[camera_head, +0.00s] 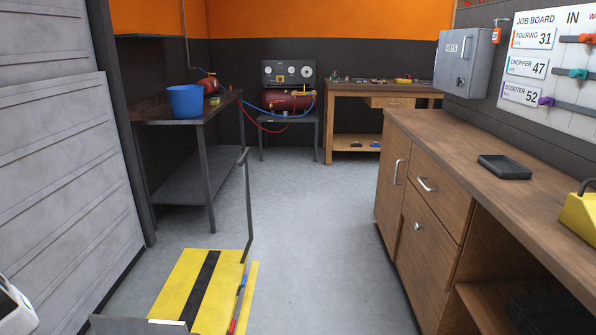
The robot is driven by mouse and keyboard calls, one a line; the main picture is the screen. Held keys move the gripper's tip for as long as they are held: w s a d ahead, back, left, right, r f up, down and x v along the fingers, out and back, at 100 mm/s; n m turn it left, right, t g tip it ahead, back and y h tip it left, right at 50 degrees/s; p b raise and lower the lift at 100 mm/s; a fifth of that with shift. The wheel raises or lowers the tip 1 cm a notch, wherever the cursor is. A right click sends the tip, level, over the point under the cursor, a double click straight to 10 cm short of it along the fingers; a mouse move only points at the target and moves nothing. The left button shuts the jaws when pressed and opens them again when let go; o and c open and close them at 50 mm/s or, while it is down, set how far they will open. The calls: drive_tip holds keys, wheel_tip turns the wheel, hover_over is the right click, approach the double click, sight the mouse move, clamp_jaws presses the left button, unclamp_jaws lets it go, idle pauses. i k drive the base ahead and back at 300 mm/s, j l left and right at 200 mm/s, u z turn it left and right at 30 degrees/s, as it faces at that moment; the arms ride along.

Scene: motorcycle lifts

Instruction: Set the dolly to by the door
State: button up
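A low yellow platform with a black stripe (197,290) is on the floor at the lower left, cut off by the bottom edge. A dark bent upright bar (248,205) rises at its far right corner. It may be the dolly, but I cannot tell it from a lift. A grey panelled door (60,150) fills the left side; the platform is a short way to its right. No gripper fingers show. A white rounded part at the lower left edge may be mine.
A wooden bench (450,150) with drawers lines the right, bearing a black tray (504,167). A dark metal table (180,115) with a blue bucket (186,101) stands at the left. A red compressor (288,100) and a workbench (375,90) are at the back. The middle floor is clear.

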sight(201, 289)
drive_tip(key=i+j, duration=0.1)
drive_tip(key=i, duration=2.95)
drive_tip(key=l+z, duration=0.05)
drive_tip(key=l, duration=0.05)
